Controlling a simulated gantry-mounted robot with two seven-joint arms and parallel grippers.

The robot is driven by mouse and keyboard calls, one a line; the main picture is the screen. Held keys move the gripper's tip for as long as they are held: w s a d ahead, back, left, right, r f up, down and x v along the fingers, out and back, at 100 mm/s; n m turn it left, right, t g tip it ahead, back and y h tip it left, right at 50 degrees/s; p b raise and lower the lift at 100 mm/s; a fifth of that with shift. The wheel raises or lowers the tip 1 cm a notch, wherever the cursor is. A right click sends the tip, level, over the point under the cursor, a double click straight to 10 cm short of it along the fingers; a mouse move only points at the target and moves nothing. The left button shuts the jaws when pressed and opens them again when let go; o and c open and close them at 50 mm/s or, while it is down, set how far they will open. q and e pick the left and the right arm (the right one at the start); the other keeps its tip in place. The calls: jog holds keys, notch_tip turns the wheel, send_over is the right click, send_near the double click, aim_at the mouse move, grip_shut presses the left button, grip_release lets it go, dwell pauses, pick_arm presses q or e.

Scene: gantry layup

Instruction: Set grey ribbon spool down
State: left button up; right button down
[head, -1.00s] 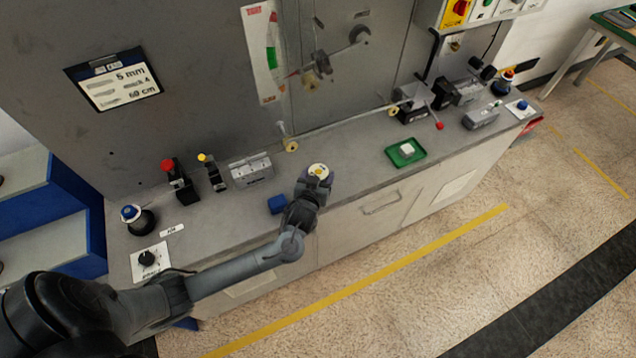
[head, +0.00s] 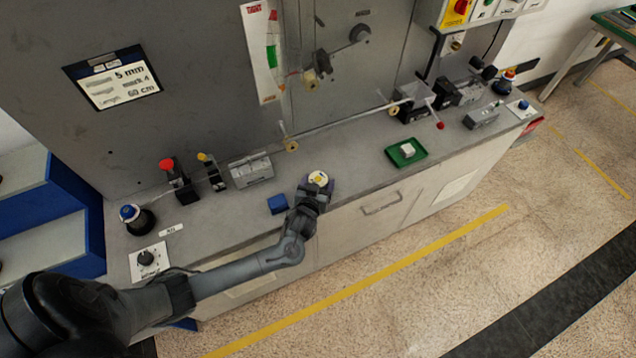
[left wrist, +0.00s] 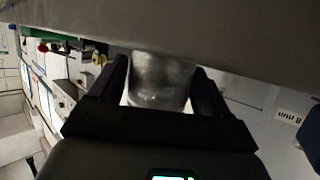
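The grey ribbon spool (left wrist: 162,78) is a short grey cylinder between the two dark fingers of my left gripper (left wrist: 162,80) in the left wrist view. In the head view only its pale, yellowish round top (head: 318,178) shows clearly, low over the front part of the grey counter (head: 350,175). My left gripper (head: 316,187) comes at it from the front and looks shut on it, with a finger close against each side. Whether the spool's base touches the counter is hidden. My right gripper is in neither view.
A blue block (head: 277,204) stands just left of the spool. A grey metal block (head: 251,171) is behind it. A green tray (head: 406,153) with a white piece lies to the right. Small yellowish rollers (head: 291,145) stand along the machine's wall. Counter between spool and tray is clear.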

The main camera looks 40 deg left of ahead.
pick_arm(q)
jog(key=shift+o, duration=1.4)
jog(key=shift+r, duration=0.1)
jog(key=shift+s+r, duration=0.1)
jog(key=shift+s+d+r, duration=0.15)
jog(key=shift+s+d, duration=0.05)
jog(key=shift+s, duration=0.05)
jog(key=s+d+r+m+g+h+p, duration=0.1)
jog(key=s+d+r+g+h, duration=0.15)
jog(key=s+d, duration=0.45)
jog(key=s+d+r+m+g+h+p, duration=0.1)
jog(key=s+d+m+g+h, duration=0.15)
jog(key=s+d, duration=0.45)
jog(key=s+r+m+g+h, duration=0.1)
jog(key=s+r+m+g, duration=0.2)
jog(key=s, duration=1.1)
notch_tip(320, 180, up, 2)
jog(key=shift+a+r+m+g, duration=0.1)
jog(key=shift+a+m+g, duration=0.3)
jog(key=shift+g, duration=0.1)
jog(key=shift+r, duration=0.1)
